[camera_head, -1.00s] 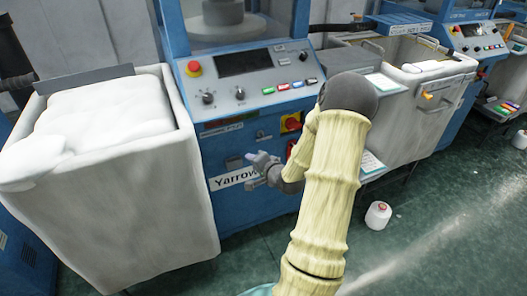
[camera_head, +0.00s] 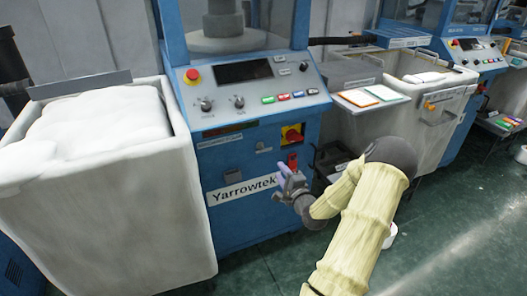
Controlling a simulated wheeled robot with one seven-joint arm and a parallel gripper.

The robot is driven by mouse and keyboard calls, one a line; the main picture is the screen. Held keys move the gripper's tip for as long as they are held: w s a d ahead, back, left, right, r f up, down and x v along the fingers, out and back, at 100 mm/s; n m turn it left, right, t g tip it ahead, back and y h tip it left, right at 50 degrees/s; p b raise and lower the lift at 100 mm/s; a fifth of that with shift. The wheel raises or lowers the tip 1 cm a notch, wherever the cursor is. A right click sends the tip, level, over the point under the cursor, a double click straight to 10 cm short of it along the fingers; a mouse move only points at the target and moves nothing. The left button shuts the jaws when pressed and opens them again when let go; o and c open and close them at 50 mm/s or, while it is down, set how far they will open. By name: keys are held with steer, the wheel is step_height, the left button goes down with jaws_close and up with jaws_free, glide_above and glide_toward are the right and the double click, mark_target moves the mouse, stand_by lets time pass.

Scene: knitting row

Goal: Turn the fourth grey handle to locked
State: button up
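The blue knitting machine's front panel (camera_head: 225,160) is in the middle of the view. A small grey handle-like fitting (camera_head: 263,148) sits on it, left of the red-and-yellow rotary switch (camera_head: 292,134). A red handle (camera_head: 292,161) is below that switch. Another small grey fitting (camera_head: 233,175) is above the "Yarrowtek" label (camera_head: 242,189). I cannot tell which is the fourth grey handle, or its setting. My gripper (camera_head: 283,174) is in front of the panel at the label's right end, just below the red handle. Its finger gap is too small to make out; contact is unclear.
A white bin (camera_head: 95,210) full of pale material stands close on the left. A shelf with papers (camera_head: 370,96) and another bin (camera_head: 440,110) are on the right. A white cone (camera_head: 390,235) is on the floor behind my arm. Green floor is open at lower right.

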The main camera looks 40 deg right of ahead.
mark_target(263, 148)
steer(key=b+x, duration=0.1)
steer(key=x, duration=1.4)
steer(key=shift+w+a+b, duration=0.1)
steer(key=shift+w+b, duration=0.15)
steer(key=shift+b, duration=0.15)
steer(key=c, duration=0.7)
